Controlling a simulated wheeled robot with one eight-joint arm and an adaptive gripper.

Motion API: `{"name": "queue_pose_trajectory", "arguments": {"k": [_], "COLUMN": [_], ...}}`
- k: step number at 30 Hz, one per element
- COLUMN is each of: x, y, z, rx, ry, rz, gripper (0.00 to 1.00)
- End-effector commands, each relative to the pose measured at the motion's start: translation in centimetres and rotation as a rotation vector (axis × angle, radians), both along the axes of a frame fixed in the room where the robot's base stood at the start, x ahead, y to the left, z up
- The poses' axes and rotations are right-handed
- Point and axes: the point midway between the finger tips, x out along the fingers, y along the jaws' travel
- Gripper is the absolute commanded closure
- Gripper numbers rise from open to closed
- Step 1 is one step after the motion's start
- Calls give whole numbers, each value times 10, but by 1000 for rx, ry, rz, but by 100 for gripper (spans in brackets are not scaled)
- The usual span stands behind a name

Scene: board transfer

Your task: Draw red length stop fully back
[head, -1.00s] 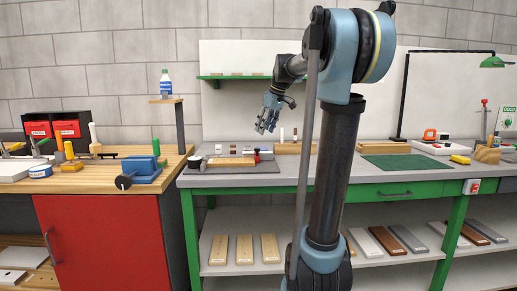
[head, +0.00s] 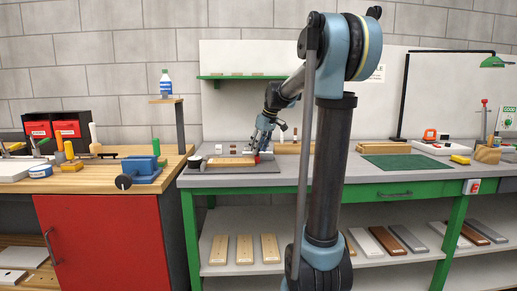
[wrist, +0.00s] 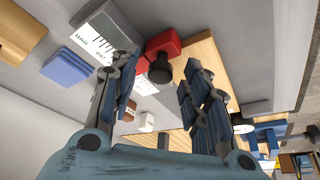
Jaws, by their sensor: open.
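The red length stop (wrist: 168,42) is a small red block with a black knob (wrist: 160,70), near the middle of the wrist view. It sits by the end of a light wooden board (wrist: 222,82) and a white marked scale (wrist: 92,38). In the head view the stop (head: 257,159) is a small red patch, partly hidden by my gripper. My gripper (wrist: 158,64) is open, with its fingers apart on either side of the knob in the picture. I cannot tell whether they touch it. In the head view my gripper (head: 262,141) is low over the bench.
A blue block (wrist: 66,66) lies near the scale. A wooden block (head: 288,148) stands right of the stop, and a green mat (head: 400,162) lies further right. A blue vise (head: 140,168) stands on the left bench.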

Motion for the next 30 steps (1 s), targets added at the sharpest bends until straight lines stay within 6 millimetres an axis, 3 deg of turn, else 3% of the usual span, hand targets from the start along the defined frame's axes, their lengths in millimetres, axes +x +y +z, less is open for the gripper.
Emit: {"name": "queue_pose_trajectory", "arguments": {"k": [1, 6, 7, 14, 24, 30], "x": [0, 0, 0, 0, -1, -1], "y": [0, 0, 0, -7, -53, -60], "z": [0, 0, 0, 0, 0, 1], "rx": [0, 0, 0, 0, -1, 1], "ry": [0, 0, 0, 0, 0, 0], "rz": [0, 0, 0, -2, -4, -1], "gripper": [60, 98, 100, 100, 100, 100]}}
